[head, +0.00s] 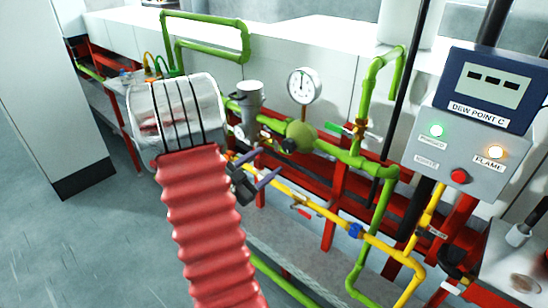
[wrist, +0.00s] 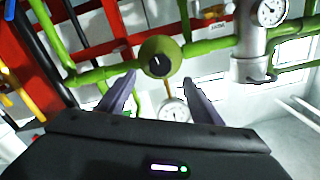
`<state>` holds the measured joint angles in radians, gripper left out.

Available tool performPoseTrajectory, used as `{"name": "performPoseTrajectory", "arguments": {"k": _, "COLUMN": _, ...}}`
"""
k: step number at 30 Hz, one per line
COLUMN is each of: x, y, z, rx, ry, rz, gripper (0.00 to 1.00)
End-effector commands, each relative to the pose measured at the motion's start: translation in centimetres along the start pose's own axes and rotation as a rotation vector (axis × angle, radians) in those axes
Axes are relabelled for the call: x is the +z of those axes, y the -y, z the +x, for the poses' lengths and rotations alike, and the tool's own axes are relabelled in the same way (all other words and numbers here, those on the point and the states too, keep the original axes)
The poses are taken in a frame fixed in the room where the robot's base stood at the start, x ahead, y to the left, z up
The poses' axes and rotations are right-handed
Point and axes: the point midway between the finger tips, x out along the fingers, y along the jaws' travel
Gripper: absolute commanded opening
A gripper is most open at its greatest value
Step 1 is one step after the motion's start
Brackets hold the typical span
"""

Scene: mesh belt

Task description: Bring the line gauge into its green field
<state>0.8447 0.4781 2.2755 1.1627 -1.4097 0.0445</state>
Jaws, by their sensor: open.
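The line gauge (head: 304,86) is a round white dial on a stem above the green pipe in the head view. It also shows between my fingers in the wrist view (wrist: 174,112). Its needle and any green field are too small to read surely. Below it sits a round green regulator body (head: 301,134) with a black knob (head: 289,145). In the wrist view the black knob (wrist: 158,66) faces me, just beyond the fingertips. My gripper (head: 267,169) is open and empty, its fingers (wrist: 159,80) apart on either side of the knob's line, with no visible contact.
A grey filter cylinder (head: 249,97) with a small gauge stands left of the regulator. A yellow pipe (head: 325,212) runs below, and red frame posts (head: 335,200) stand behind. A control box (head: 462,150) with lamps and a red button is at right.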

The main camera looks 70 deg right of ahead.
Motion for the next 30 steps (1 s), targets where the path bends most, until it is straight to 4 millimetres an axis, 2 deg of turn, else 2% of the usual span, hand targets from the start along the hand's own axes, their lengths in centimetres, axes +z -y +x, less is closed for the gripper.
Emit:
{"name": "performPoseTrajectory", "arguments": {"k": 6, "x": 0.1, "y": 0.1, "z": -3.2, "rx": -0.003, "ry": 0.002, "rz": -0.001, "gripper": 0.60}}
{"name": "performPoseTrajectory", "arguments": {"k": 11, "x": 0.0, "y": 0.0, "z": -4.5, "rx": -0.002, "ry": 0.000, "rz": 0.000, "gripper": 0.60}}
{"name": "performPoseTrajectory", "arguments": {"k": 30, "x": 0.0, "y": 0.0, "z": -4.7, "rx": 0.000, "ry": 0.000, "rz": 0.000, "gripper": 0.60}}
